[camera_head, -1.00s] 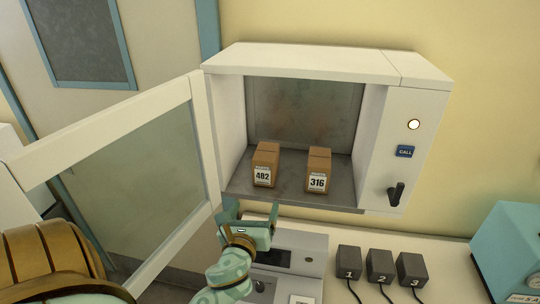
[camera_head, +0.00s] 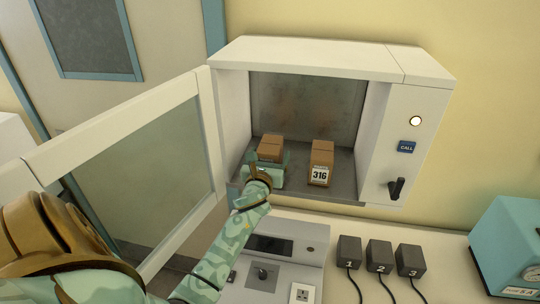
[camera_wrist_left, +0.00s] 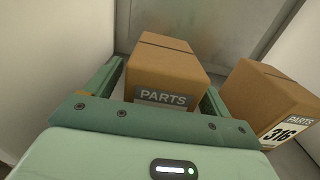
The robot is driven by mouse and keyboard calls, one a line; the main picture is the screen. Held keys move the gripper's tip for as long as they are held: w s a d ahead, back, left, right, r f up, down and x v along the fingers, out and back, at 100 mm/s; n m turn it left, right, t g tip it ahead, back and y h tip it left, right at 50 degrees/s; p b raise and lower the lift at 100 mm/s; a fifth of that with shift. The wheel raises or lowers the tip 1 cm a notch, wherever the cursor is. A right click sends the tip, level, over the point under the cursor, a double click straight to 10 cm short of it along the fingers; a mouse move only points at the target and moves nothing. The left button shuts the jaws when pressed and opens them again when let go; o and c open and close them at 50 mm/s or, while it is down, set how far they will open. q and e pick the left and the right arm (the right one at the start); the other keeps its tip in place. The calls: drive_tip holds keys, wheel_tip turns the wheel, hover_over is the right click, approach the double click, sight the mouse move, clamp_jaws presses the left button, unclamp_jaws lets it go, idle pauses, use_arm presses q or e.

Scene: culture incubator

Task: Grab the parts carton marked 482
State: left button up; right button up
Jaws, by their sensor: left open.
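The carton marked 482 a second ago (camera_head: 270,146) is a brown box on the left of the incubator floor. Its number is now hidden behind my gripper. In the left wrist view the same carton (camera_wrist_left: 163,62) shows the word PARTS and stands upright. My left gripper (camera_head: 268,160) is inside the incubator at the carton's front, open. In the left wrist view the left gripper (camera_wrist_left: 164,84) has one finger on each side of the carton, with a narrow gap visible on the right. My right gripper is not in view.
The carton marked 316 (camera_head: 321,160) stands close on the right, also in the left wrist view (camera_wrist_left: 268,100). The incubator (camera_head: 318,58) has its glass door (camera_head: 150,165) swung open to the left. Several dark numbered blocks (camera_head: 379,254) stand on the counter below.

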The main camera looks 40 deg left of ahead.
use_arm(q)
drive_tip(key=shift+w+a, duration=0.3)
drive_tip(key=shift+w, duration=0.3)
drive_tip(key=shift+w+a+f, duration=0.1)
drive_tip(key=shift+w+f, duration=0.05)
drive_tip(key=shift+w, duration=0.05)
drive_tip(key=shift+s, duration=0.1)
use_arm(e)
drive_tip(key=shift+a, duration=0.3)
